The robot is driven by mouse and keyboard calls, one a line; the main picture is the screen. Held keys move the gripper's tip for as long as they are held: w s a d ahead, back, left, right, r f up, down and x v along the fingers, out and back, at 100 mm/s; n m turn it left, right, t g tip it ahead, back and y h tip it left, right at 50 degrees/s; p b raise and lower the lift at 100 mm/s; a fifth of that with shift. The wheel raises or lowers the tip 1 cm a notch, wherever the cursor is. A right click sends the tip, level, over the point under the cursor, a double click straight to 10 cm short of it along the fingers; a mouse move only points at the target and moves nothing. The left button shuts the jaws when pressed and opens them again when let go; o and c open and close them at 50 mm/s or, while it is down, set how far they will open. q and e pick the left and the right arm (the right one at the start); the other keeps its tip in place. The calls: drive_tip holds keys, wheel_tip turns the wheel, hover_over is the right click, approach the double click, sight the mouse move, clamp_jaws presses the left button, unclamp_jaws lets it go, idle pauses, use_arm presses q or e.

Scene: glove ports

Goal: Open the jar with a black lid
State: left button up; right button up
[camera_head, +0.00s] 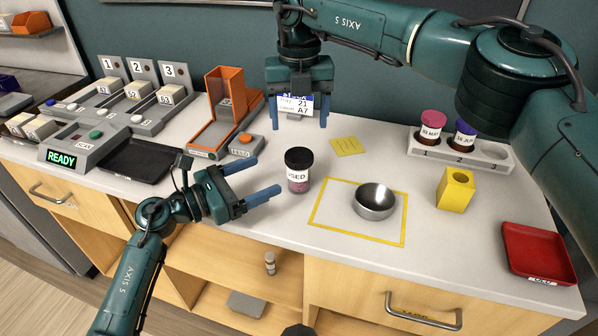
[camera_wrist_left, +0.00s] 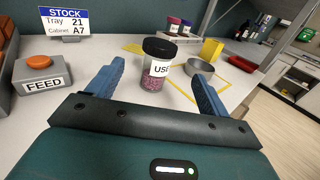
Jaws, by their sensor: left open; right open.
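The jar with a black lid (camera_head: 298,170) stands upright on the white counter, with a "USED" label and pinkish contents. Its lid is on. It also shows in the left wrist view (camera_wrist_left: 157,68), beyond and between the fingertips. My left gripper (camera_head: 268,178) is open and empty, just left of the jar, its fingers pointing towards it; I see no contact. It also shows in the left wrist view (camera_wrist_left: 155,80). My right gripper (camera_head: 298,122) is open and points down, above and behind the jar, in front of the stock sign. Nothing shows between its fingers.
A metal bowl (camera_head: 374,201) sits inside a yellow taped square right of the jar. A rack (camera_head: 460,153) holds jars with pink and purple lids. A yellow block (camera_head: 455,190) and red tray (camera_head: 537,252) stand further right. An orange feeder (camera_head: 224,100) stands left.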

sight(288, 165)
use_arm(q)
drive_tip(key=x, duration=1)
drive_tip(key=shift+w+d, duration=0.1)
drive_tip(key=shift+d, duration=0.05)
drive_tip(key=shift+c, duration=0.2)
